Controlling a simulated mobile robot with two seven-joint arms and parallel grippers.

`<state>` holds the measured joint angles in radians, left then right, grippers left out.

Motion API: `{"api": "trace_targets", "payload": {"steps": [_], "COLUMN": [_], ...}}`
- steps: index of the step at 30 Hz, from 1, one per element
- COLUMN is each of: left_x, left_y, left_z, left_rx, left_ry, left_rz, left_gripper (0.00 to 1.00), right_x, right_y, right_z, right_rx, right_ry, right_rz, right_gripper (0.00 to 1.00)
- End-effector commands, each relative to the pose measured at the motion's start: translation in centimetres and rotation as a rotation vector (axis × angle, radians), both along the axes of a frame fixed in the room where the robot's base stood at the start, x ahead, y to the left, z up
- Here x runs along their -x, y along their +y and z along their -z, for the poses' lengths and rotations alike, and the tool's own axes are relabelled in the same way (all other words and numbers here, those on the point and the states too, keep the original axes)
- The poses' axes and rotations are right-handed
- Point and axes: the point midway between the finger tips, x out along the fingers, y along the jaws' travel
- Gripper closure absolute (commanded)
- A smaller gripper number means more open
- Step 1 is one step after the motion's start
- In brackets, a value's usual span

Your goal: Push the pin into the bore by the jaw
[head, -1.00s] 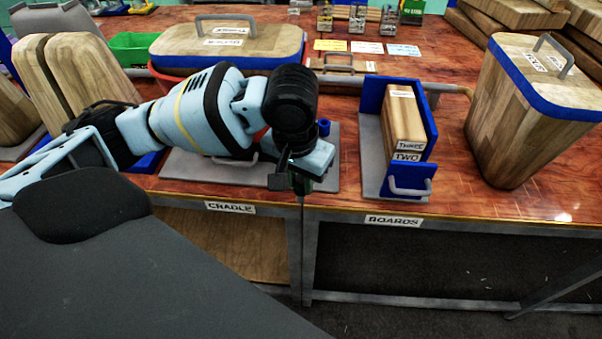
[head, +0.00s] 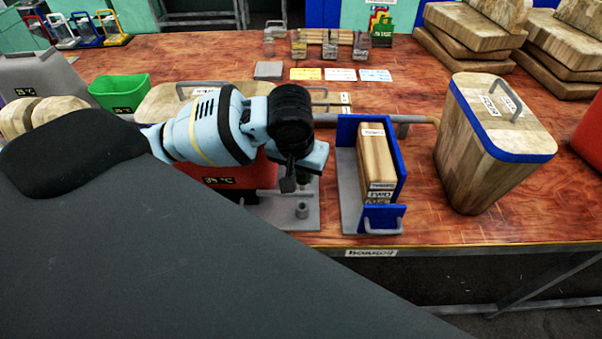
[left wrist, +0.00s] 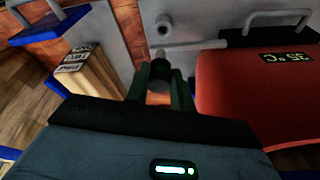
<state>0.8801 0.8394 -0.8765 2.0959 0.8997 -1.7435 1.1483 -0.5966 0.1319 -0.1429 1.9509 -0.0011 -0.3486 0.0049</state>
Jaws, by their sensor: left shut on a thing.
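My left gripper (head: 303,184) hangs over the grey cradle plate (head: 285,222) in the head view, with its fingers partly hidden by the wrist. In the left wrist view its dark green fingers (left wrist: 160,85) are shut on a small dark round-ended piece (left wrist: 160,68), which looks to be the pin. A short grey upright cylinder with a hole, which may be the bore (head: 302,209), stands on the plate just in front of the gripper; it also shows in the left wrist view (left wrist: 163,26). The piece appears apart from that cylinder. I cannot make out the jaw. My right gripper is not in view.
A red box (head: 222,178) with a temperature display stands close left of the gripper. A blue-walled boards rack (head: 396,170) holding wooden boards (head: 375,155) stands to the right. A wooden block with blue trim (head: 480,150) is further right. Open tabletop lies between rack and block.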

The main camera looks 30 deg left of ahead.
Motion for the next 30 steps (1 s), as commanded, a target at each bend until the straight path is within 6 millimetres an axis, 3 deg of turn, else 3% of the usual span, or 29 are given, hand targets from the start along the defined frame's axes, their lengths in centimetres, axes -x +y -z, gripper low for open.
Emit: {"api": "trace_targets", "payload": {"steps": [5,15,30], "left_x": [0.0,0.1,0.1], "left_y": [0.0,0.0,0.0], "left_z": [0.0,0.1,4.1], "left_rx": [-0.001,0.002,0.001], "left_ry": [0.0,0.001,0.003], "left_rz": [-0.001,0.014,0.013], "left_gripper": [1.0,1.0,1.0], "right_x": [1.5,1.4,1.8], "right_y": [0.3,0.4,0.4], "right_z": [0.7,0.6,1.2], "right_rx": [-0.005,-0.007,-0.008], "right_ry": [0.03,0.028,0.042], "right_rz": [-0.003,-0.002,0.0], "right_gripper": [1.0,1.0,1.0]}}
